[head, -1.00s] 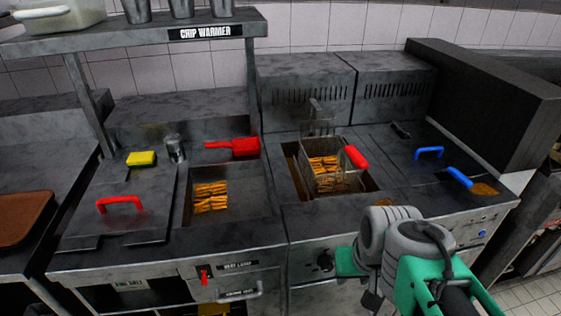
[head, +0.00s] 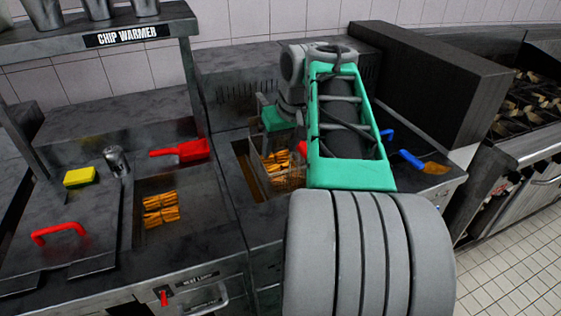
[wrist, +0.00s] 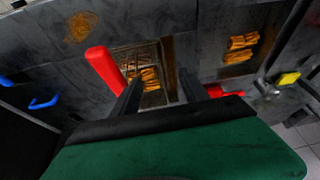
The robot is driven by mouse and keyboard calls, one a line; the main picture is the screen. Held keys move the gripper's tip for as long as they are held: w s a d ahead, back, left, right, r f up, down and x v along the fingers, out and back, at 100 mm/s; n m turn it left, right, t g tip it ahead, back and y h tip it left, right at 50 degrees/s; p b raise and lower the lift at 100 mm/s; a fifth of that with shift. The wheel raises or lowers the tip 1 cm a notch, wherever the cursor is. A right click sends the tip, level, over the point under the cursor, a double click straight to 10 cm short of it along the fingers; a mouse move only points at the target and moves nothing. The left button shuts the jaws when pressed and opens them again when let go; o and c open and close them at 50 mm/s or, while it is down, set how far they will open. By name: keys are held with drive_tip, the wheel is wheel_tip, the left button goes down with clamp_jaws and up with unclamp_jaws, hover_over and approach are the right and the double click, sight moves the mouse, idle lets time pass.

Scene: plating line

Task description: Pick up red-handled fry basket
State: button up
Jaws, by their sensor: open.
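The red-handled fry basket (head: 284,175) hangs over the left fryer well with chips in it. In the head view my arm covers most of it, with only a sliver of its red handle (head: 302,148) showing. In the wrist view the red handle (wrist: 104,72) rises just left of my gripper (wrist: 158,80), and the wire basket (wrist: 148,55) with chips lies beyond the fingertips. My gripper is open with two dark fingers apart. The handle appears beside the left finger, not between the fingers. Whether they touch cannot be told.
A blue handle (head: 411,160) and a blue lid handle (head: 387,135) are right of my arm. To the left are chips (head: 160,207) in a warmer bay, a red scoop (head: 182,151), a yellow sponge (head: 79,177) and a red-handled lid (head: 58,233).

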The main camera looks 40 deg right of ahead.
drive_tip(key=shift+m+h, duration=0.3)
drive_tip(key=d, duration=0.2)
drive_tip(key=s+d+r, duration=0.1)
drive_tip(key=d, duration=0.1)
drive_tip(key=d+r, duration=0.1)
drive_tip(key=d, duration=0.2)
drive_tip(key=shift+s+r, duration=0.25)
drive_tip(key=shift+s, duration=0.1)
drive_tip(key=x, duration=0.7)
drive_tip(key=shift+w+d+f+b, duration=0.15)
drive_tip(key=shift+b, duration=0.15)
clamp_jaws()
